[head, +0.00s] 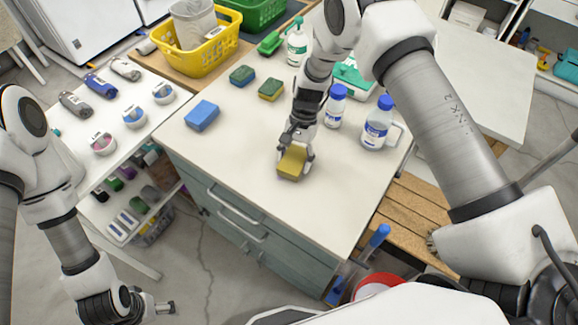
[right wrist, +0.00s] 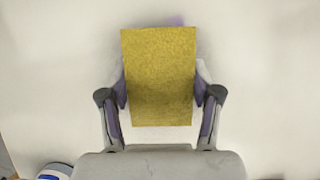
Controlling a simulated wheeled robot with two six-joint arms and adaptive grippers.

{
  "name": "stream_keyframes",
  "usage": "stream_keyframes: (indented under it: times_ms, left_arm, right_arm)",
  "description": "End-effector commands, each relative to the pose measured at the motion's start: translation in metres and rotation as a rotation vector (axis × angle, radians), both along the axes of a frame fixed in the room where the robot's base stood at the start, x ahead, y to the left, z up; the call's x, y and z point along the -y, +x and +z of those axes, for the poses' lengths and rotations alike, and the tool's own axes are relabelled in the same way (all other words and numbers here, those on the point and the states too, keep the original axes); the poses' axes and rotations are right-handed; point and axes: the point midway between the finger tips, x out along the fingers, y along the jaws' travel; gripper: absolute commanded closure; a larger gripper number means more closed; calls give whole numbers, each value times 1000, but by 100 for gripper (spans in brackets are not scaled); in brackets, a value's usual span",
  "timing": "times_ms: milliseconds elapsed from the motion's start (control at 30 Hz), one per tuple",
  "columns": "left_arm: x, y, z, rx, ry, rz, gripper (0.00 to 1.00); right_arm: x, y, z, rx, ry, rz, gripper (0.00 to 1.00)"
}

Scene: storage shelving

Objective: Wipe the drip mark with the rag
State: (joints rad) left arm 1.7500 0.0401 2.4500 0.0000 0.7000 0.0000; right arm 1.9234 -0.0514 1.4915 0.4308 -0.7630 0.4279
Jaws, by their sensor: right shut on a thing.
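A mustard-yellow rectangular block (head: 291,163), the likeliest rag, is between the fingers of my right gripper (head: 295,153) at the front part of the white counter top. The right wrist view shows the yellow piece (right wrist: 159,78) with a finger of the right gripper (right wrist: 160,100) pressed on each side. A small faint purple patch (right wrist: 176,21), perhaps the drip mark, shows just past its far edge; the block may hide more. I cannot tell whether the block touches the counter. My left gripper (head: 165,306) is low at the bottom left, away from the counter; its opening is unclear.
A yellow basket (head: 208,52) stands behind. The counter's front left is clear. A white shelf (head: 110,115) holds rolled cloths.

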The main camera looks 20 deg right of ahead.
Motion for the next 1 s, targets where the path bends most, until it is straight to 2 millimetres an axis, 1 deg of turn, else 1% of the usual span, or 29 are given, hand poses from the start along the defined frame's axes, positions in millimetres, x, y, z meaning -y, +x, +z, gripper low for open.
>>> stream_keyframes:
  times_ms: [100,333,600,667,767,867,1000]
  left_arm:
    - [0,0,-4,0,0,0,12]
    - [0,0,-7,0,0,0,12]
    - [0,0,-18,0,0,0,12]
    - [0,0,-18,0,0,0,12]
    - [0,0,-15,0,0,0,12]
    - [0,0,-14,0,0,0,12]
    - [0,0,-9,0,0,0,12]
  right_arm:
    - [9,7,0,2,0,-2,71]
    - [16,13,-1,2,0,-2,71]
    - [38,30,-4,2,0,-2,71]
    - [40,31,-4,1,0,-1,71]
    - [41,32,0,0,-1,0,71]
    - [39,30,0,-1,-1,0,71]
    - [29,22,1,-2,0,2,71]
